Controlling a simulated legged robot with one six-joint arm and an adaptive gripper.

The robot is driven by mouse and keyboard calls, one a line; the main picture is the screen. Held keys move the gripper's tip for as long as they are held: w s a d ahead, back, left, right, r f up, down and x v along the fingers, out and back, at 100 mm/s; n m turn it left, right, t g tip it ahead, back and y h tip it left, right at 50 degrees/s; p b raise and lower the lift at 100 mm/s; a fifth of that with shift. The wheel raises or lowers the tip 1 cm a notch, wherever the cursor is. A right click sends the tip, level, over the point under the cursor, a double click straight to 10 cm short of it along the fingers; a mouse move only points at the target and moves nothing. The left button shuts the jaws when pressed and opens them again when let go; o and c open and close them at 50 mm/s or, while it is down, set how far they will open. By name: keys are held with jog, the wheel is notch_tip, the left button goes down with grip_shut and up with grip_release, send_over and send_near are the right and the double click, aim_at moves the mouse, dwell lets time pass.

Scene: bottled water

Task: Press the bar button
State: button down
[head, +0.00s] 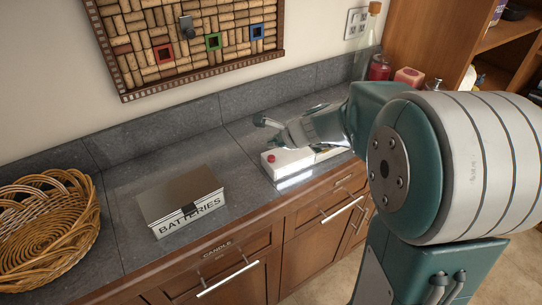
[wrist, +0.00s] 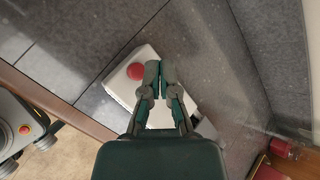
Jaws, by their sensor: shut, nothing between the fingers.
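A round red button (head: 271,158) sits on the left end of a white box (head: 290,161) on the grey counter. In the wrist view the red button (wrist: 136,71) is just left of my fingertips, on the white box (wrist: 118,82). My gripper (head: 262,121) is above the box in the head view, and its closed fingers (wrist: 159,72) lie side by side in the wrist view with nothing between them. The fingers and arm hide part of the box. In the head view the fingertips appear apart from the button.
A box lettered BATTERIES (head: 183,202) stands left of the white box, and a wicker basket (head: 48,232) is at far left. A cork board (head: 190,40) hangs above. A glass bottle (head: 368,45) and a red jar (head: 380,68) stand at back right. Counter between the boxes is clear.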

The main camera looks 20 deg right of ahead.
aim_at(273, 158)
jog(key=shift+r, duration=2.05)
jog(key=shift+s+a+r, duration=0.1)
jog(key=shift+s, duration=0.1)
jog(key=s+r+n+g+h, duration=0.2)
jog(key=s+r+n+h, duration=0.1)
jog(key=s+n, duration=1.8)
jog(key=s+h, duration=0.1)
jog(key=s, duration=0.5)
jog(key=shift+h, duration=0.3)
